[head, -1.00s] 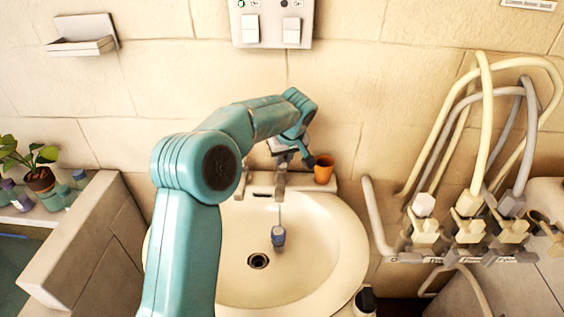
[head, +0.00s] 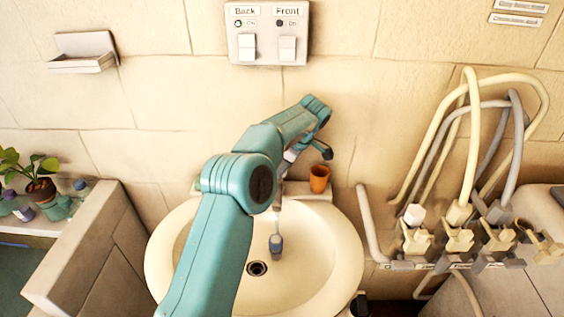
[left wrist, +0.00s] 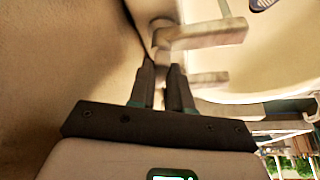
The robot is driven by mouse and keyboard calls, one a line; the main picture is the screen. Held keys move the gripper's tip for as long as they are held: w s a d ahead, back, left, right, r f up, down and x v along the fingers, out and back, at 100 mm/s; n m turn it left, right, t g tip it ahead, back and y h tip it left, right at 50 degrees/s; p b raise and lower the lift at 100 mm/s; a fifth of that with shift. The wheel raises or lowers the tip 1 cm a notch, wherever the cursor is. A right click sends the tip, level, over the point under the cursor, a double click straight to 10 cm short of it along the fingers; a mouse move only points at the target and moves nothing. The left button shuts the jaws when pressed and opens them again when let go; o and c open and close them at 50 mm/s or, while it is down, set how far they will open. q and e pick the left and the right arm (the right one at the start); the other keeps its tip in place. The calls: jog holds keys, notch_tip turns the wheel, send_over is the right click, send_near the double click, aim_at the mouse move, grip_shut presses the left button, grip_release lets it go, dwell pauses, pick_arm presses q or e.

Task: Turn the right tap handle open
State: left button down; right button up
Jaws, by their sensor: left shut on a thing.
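The metal tap (head: 280,203) stands at the back rim of the cream washbasin (head: 335,265). My arm hides most of the tap in the head view. My left gripper (left wrist: 162,72) is shut on a slim metal part, which I take to be the right tap handle (left wrist: 160,57). In the left wrist view its two dark fingers flank this part. A metal spout-like bar (left wrist: 208,34) runs right from it, above the basin. My right gripper is not in view.
An orange cup (head: 319,178) stands on the back ledge, close right of my left wrist. A blue-grey piece (head: 276,246) shows over the basin near the drain. Hoses and valves (head: 460,235) crowd the right; a low wall (head: 90,240) stands left.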

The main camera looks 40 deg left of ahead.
pick_arm(q)
jog(key=shift+w+r, duration=0.1)
dwell(0.5)
jog(key=c, duration=1.1)
grip_release()
jog(key=shift+o, duration=0.2)
jog(key=p+v, duration=0.7)
jog(key=v, duration=0.9)
jog(key=shift+w+d, duration=0.15)
